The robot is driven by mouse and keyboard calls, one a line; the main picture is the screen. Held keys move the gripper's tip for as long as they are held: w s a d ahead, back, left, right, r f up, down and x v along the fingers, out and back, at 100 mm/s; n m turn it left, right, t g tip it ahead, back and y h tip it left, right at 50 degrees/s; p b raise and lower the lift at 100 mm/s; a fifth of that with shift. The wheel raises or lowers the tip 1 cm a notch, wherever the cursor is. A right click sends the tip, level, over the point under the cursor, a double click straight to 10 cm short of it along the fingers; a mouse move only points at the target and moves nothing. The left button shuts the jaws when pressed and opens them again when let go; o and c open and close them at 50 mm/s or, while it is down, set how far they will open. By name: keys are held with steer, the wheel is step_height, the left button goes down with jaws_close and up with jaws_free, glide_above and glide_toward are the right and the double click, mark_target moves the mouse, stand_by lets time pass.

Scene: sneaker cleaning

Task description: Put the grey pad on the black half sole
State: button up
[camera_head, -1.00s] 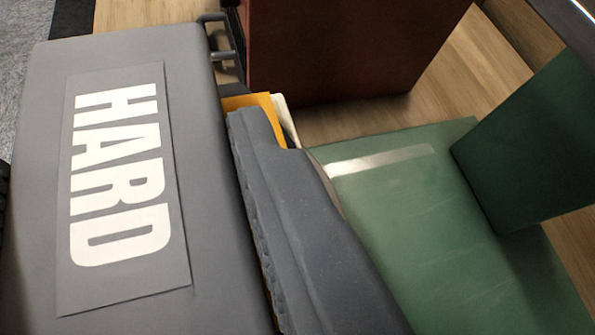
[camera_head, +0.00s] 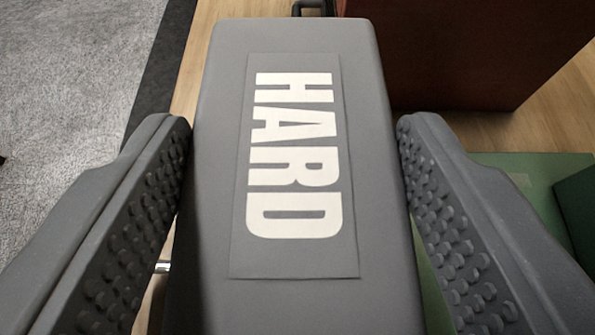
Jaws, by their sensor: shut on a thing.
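The grey pad (camera_head: 375,200) is a long block with a label reading "HARD" in white letters. It fills the middle of the view and runs away from me. My gripper (camera_head: 296,125) has one studded grey finger on each side of the pad. The jaws are shut on it, with the fingertips along its left and right sides. The pad's underside and near end are hidden. I see no black half sole in this view.
A dark red box (camera_head: 480,50) stands at the back right on a wooden surface (camera_head: 520,130). A green thing (camera_head: 545,175) lies at the right, behind the right finger. A grey carpet-like area (camera_head: 85,80) with a dark border is at the left.

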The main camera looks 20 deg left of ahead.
steer(key=o, duration=1.1)
steer(key=shift+f, duration=0.1)
steer(key=shift+c, duration=0.2)
steer(key=shift+r, duration=0.2)
steer(key=p+v, duration=0.1)
steer(key=v, duration=0.6)
steer(key=shift+s, duration=0.3)
steer(key=shift+a+r+p, duration=0.2)
steer(key=shift+a+p, duration=0.05)
steer(key=shift+p, duration=0.1)
steer(key=s+a+r+m+t+h+p, duration=0.1)
steer(key=s+a+r, duration=0.4)
steer(key=r, duration=0.5)
steer(key=s+a+r+m+t+h+p, duration=0.1)
steer(key=s+a+r+h+p, duration=0.1)
steer(key=s+a+r, duration=0.3)
steer(key=s+a+r+m+t+h+p, duration=0.1)
steer(key=s+a+r, duration=0.4)
steer(key=a+r, duration=0.7)
step_height(320, 180, up, 5)
steer(key=shift+s+f+m+p, duration=0.1)
steer(key=shift+s+m+p, duration=0.15)
steer(key=shift+m+p, duration=0.45)
